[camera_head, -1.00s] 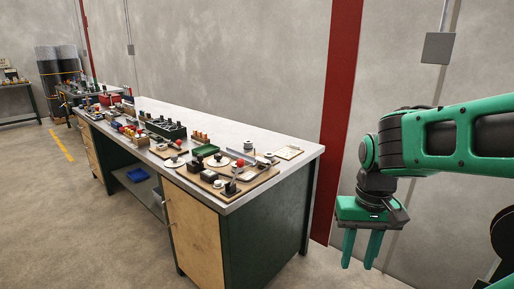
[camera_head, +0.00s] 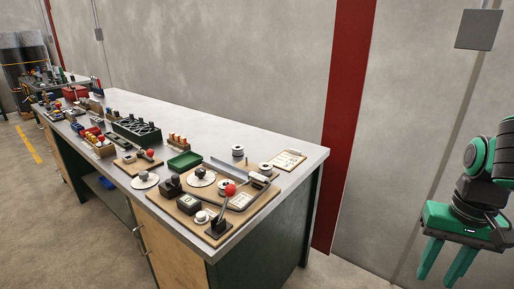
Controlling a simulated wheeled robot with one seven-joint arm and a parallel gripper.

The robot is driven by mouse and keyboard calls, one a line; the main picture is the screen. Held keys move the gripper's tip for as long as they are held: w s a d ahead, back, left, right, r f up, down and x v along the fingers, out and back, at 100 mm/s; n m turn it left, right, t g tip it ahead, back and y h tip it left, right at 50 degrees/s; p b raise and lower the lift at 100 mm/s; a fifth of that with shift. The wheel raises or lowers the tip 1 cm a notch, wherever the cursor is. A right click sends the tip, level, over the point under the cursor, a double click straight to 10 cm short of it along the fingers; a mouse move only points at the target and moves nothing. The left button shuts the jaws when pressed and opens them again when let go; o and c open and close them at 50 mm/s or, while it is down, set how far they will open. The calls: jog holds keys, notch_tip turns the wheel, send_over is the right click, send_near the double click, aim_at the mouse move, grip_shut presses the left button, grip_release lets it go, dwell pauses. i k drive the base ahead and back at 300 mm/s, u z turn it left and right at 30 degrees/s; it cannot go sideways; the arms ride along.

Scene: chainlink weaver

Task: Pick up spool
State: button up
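Small spool-like pieces, pale with dark centres, are on the workbench near its right end. One spool (camera_head: 238,150) stands at the back beside a grey metal rail, a second spool (camera_head: 265,168) stands to its right near the clipboard, and a third spool (camera_head: 224,186) sits on the wooden fixture board. I cannot tell which one the task means. My gripper (camera_head: 436,279) hangs at the right, well away from the bench, fingers pointing down and apart. It is open with nothing between the fingers.
The workbench (camera_head: 211,125) holds a fixture board (camera_head: 252,208) with a red-knobbed lever (camera_head: 225,205), a green tray (camera_head: 184,161), a clipboard (camera_head: 289,160) and a dark green rack (camera_head: 137,131). A red post (camera_head: 345,130) and wall stand behind. The bench's back strip is clear.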

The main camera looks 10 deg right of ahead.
aim_at(238, 150)
jog(key=u, duration=0.25)
jog(key=i, duration=0.95)
jog(key=u, duration=0.6)
